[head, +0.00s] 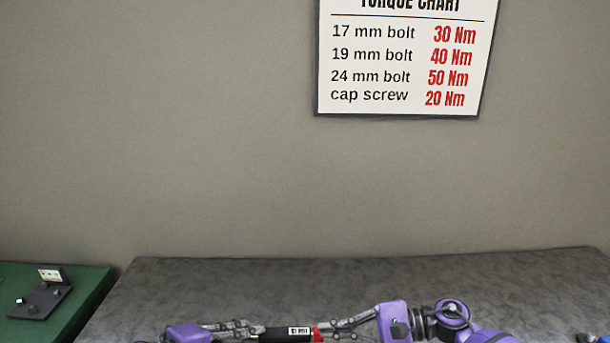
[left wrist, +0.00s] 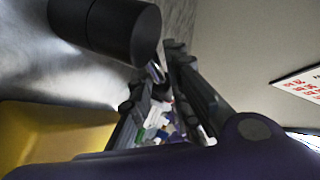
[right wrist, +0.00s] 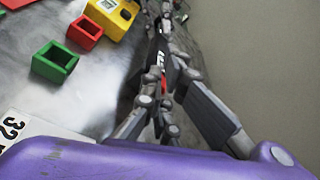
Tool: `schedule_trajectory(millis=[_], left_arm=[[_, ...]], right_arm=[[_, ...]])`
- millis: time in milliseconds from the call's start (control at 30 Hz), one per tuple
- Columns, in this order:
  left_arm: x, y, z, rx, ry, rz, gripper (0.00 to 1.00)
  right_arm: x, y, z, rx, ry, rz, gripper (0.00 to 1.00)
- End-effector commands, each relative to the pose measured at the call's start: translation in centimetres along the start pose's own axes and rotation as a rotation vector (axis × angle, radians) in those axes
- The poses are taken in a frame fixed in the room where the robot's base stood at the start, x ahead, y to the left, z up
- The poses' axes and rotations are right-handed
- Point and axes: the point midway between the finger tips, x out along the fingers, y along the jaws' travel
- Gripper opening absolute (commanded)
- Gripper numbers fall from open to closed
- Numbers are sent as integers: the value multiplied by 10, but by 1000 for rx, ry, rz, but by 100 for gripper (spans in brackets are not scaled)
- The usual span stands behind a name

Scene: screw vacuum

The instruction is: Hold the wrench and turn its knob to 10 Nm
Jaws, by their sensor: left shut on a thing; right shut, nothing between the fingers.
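The wrench (head: 285,334) is a dark bar with a small white readout (head: 299,331) and a red knob (head: 317,335) at its right end, low in the head view. My left gripper (head: 255,329) is shut on the wrench at the left. My right gripper (head: 325,329) comes from the right, shut with nothing between its fingers, its tips close to the red knob. Whether they touch it is unclear. In the right wrist view the wrench's red and black part (right wrist: 162,72) shows beyond the fingers. The knob's setting is too small to read.
A torque chart (head: 400,60) hangs on the wall. The grey table (head: 200,285) looks clear behind the wrench. A green table (head: 70,325) with a black device (head: 42,300) stands left. Red (right wrist: 85,31), green (right wrist: 54,62) and yellow (right wrist: 112,14) holders show in the right wrist view.

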Motion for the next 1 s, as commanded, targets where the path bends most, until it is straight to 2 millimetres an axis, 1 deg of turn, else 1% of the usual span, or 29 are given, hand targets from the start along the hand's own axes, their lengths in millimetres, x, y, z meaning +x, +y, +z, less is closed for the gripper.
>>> schedule_trajectory(millis=[33,133,400,533,667,967,1000], left_arm=[[0,9,1,-4,-2,11,0],[0,9,2,-4,-3,11,0],[0,9,3,-4,-6,11,0],[0,9,3,-4,-7,11,0],[0,9,4,-5,-8,10,0],[0,9,4,-5,-9,10,0],[0,9,4,-5,-9,11,20]], right_arm=[[0,1,0,1,-4,1,0],[-8,0,-2,2,-3,0,0],[-40,0,-10,3,-4,0,0],[-52,0,-12,1,-5,1,0],[-58,0,-13,1,-6,0,0],[-58,0,-13,1,-7,1,0],[-58,0,-13,1,-7,1,0]])
